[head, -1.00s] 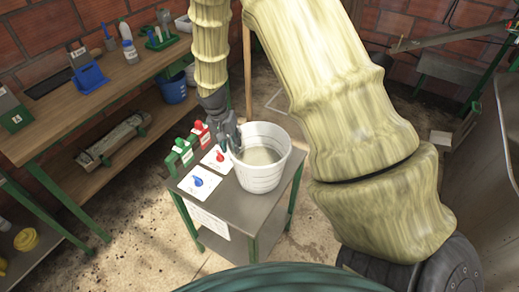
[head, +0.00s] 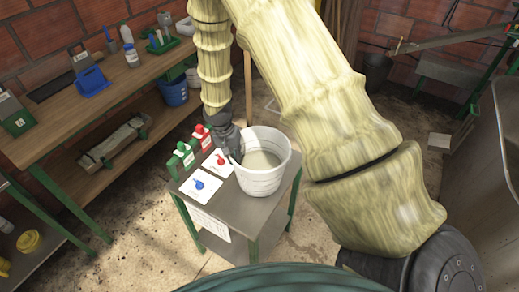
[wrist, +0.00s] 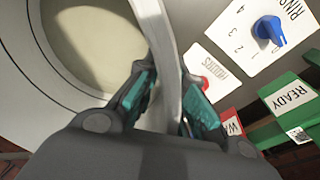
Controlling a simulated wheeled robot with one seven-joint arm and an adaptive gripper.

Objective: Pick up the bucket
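The white bucket (head: 262,180) stands upright on a small grey table, with pale, cloudy contents inside. In the head view my gripper (head: 232,158) points down at the bucket's left rim. In the wrist view the bucket's wall (wrist: 166,50) passes between my two teal-padded fingers (wrist: 170,98), one inside the bucket and one outside. The exact contact at the fingertips is partly hidden.
The small table (head: 228,203) carries a card with a blue knob (head: 199,185), a card with a red knob (head: 221,161), and green and red holders (head: 183,158) left of the bucket. A workbench (head: 125,75) stands at the left. Floor is open in front of the workbench.

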